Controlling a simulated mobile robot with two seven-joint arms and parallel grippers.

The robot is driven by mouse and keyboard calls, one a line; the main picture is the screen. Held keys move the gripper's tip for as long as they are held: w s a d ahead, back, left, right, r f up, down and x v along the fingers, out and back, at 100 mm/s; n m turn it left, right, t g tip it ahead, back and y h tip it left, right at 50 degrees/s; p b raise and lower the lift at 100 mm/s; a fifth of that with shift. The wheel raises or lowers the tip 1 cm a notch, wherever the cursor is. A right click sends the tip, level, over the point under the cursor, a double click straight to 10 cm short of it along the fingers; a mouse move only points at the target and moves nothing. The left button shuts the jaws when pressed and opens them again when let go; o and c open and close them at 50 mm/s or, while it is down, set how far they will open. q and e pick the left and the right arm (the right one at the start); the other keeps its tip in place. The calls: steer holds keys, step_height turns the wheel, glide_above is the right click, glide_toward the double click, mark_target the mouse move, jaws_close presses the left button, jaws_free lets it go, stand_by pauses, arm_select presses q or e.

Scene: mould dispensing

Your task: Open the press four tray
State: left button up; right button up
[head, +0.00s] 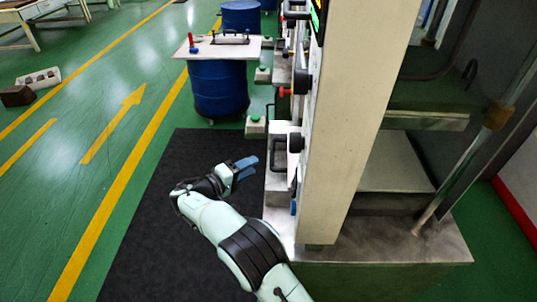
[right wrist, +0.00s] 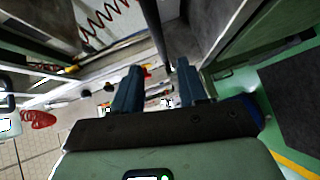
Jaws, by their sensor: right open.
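A press stands at the right of the head view, with a pale upright panel (head: 358,110) and a metal base (head: 430,248). A light flat plate (head: 395,165) shows inside it, and I cannot tell whether this is the tray. A black handle (head: 295,143) sticks out from the press side. No number four is readable. My right gripper (head: 254,167) is open and empty, a little left of the handle and apart from it. Its two blue fingers also show in the right wrist view (right wrist: 158,68), with nothing between them. My left gripper is out of view.
A dark mat (head: 165,215) covers the floor left of the press. A blue drum (head: 217,92) under a tabletop (head: 222,47) stands farther back. Green-topped boxes, one of them a button box (head: 255,125), stand along the machine line. The green floor at left is mostly clear.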

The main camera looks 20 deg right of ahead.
steer(key=p+x, duration=0.1)
steer(key=x, duration=0.8)
steer(key=shift+w, duration=0.15)
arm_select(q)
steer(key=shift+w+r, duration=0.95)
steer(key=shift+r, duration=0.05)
arm_select(e)
jaws_close()
